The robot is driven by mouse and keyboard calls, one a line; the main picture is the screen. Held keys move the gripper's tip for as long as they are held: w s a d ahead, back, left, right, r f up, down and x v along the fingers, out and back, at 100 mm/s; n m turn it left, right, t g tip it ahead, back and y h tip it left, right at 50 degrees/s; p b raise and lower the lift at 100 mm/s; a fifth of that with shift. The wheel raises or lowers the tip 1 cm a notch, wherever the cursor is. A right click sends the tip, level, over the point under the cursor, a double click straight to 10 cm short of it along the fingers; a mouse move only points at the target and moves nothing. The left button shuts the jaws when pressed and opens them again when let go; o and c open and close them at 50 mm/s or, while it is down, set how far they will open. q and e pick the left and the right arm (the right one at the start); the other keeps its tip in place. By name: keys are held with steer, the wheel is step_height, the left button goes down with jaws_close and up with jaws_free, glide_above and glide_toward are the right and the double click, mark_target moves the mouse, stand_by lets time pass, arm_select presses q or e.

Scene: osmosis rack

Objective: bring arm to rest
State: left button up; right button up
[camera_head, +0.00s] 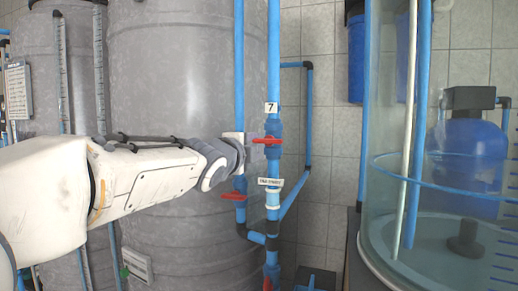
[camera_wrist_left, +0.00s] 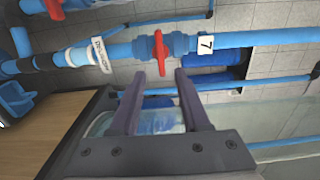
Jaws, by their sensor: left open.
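My left arm comes in from the left in the head view, and its gripper (camera_head: 246,147) is beside the blue pipes. In the left wrist view the left gripper (camera_wrist_left: 155,85) shows two dark fingers apart with nothing held between them. A red valve handle (camera_wrist_left: 161,53) on a blue pipe lies just beyond the fingertips, apart from them as far as I can tell. The same red handle (camera_head: 267,141) shows in the head view below a tag marked 7 (camera_head: 271,108). A second red handle (camera_head: 233,196) sits lower on the left pipe. My right gripper is not in view.
Large grey tanks (camera_head: 185,90) stand behind my arm. A clear cylindrical tank (camera_head: 385,215) with a blue ring stands at the right. Blue pipes (camera_head: 308,120) run along the tiled wall. A wooden surface (camera_wrist_left: 45,125) shows in the left wrist view.

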arm_select(q)
steer(key=shift+s+a, duration=0.15)
steer(key=shift+s, duration=0.25)
steer(key=s+d+f+n+g+y+p, duration=0.15)
steer(key=s+f+n+g, duration=0.3)
steer(key=s+f, duration=0.5)
steer(key=s+d+f+n+g+y+p, duration=0.15)
steer(key=s+f+n+g, duration=0.35)
steer(key=f, duration=0.7)
steer(key=s+a+f+n+g, duration=0.1)
steer(key=s+f, duration=0.3)
steer(key=s, duration=0.4)
steer(key=s+a+f+n+g+y+p, duration=0.1)
steer(key=s+f+g, duration=0.3)
steer(key=s, duration=0.4)
steer(key=s+a+f+n+g+p, duration=0.1)
steer(key=s+a+f+n+g, duration=0.1)
steer(key=s, duration=0.5)
step_height(320, 180, down, 2)
steer(key=shift+s+n+g+y, duration=0.3)
steer(key=shift+s+n+g, duration=0.1)
steer(key=shift+n, duration=0.15)
steer(key=shift+a, duration=0.1)
